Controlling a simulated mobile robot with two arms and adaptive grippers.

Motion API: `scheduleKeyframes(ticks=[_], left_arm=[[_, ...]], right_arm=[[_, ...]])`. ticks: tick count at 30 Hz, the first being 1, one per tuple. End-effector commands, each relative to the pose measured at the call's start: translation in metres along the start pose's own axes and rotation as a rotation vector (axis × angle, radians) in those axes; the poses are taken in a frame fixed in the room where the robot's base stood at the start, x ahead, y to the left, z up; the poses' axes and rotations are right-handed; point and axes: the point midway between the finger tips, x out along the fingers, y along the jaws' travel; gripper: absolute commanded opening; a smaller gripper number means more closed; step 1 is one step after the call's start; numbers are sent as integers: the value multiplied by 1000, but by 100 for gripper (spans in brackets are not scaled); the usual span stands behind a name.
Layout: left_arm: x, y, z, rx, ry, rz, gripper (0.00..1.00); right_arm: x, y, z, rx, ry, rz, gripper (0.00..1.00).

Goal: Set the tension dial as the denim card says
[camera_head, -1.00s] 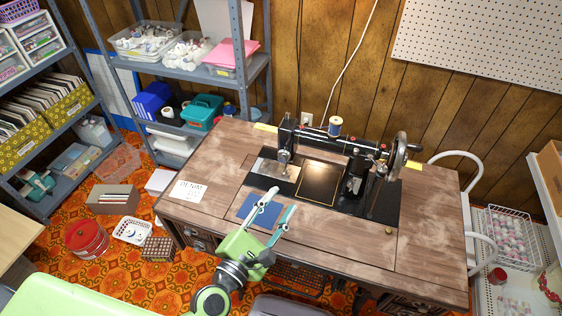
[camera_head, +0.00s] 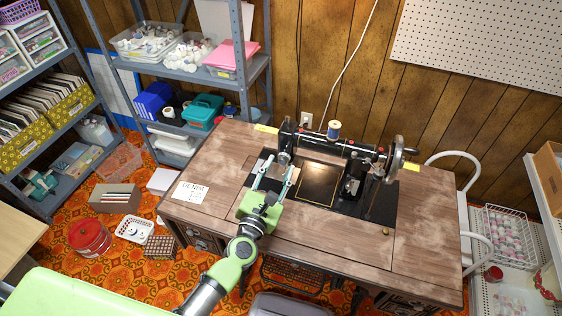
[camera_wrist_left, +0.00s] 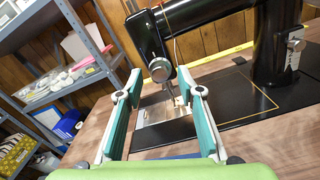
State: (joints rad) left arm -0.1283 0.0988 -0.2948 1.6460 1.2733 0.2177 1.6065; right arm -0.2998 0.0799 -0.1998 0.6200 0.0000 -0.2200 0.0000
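The black sewing machine (camera_head: 330,142) stands on the wooden table. A round silver dial (camera_wrist_left: 160,69) is on the end of its head in the left wrist view, above the needle area and silver plate (camera_wrist_left: 165,112). My right gripper is not in view.
A blue and white spool (camera_head: 334,130) stands on the machine's arm, with the handwheel (camera_head: 397,155) at its right end. The table's front right (camera_head: 340,234) is clear. Metal shelves (camera_head: 180,72) stand behind on the left.

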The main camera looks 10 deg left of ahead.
Motion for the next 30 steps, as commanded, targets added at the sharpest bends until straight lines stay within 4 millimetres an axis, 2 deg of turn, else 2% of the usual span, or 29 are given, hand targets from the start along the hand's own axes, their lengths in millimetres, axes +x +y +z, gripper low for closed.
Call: scheduleKeyframes(ticks=[3,6,16,19,20,30], left_arm=[[14,0,0,0,0,0,34],[20,0,0,0,0,-1,34],[22,0,0,1,0,0,34],[22,0,0,1,0,0,8],[22,0,0,1,0,0,3],[22,0,0,28,0,0,3]], right_arm=[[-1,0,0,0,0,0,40],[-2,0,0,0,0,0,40],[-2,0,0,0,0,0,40],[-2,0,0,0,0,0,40],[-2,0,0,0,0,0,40],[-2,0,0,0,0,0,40]])
